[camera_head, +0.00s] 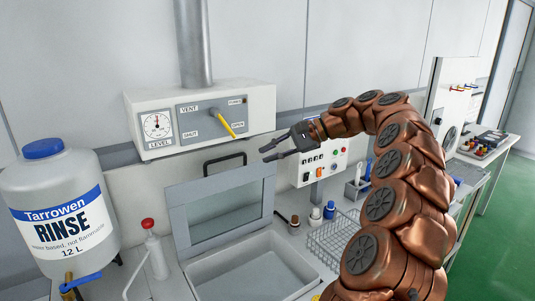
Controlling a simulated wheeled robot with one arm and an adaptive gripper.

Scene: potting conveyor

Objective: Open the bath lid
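The bath lid (224,207) is a grey-blue frame with a clear pane. It stands raised at the back of the bath (250,264), tilted up from its rear edge, and the basin below is uncovered. A black handle (225,161) is at the lid's top edge. My gripper (265,153) is up and to the right of the handle, apart from it, in front of the control box. Its two dark fingers are spread and point left, with nothing seen between them.
A control box (205,118) with a yellow lever (228,128) hangs above the lid. A large rinse container (60,212) and a red-topped bottle (154,250) stand left. A wire basket (333,240), small bottles and a button panel (322,162) are right of the bath.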

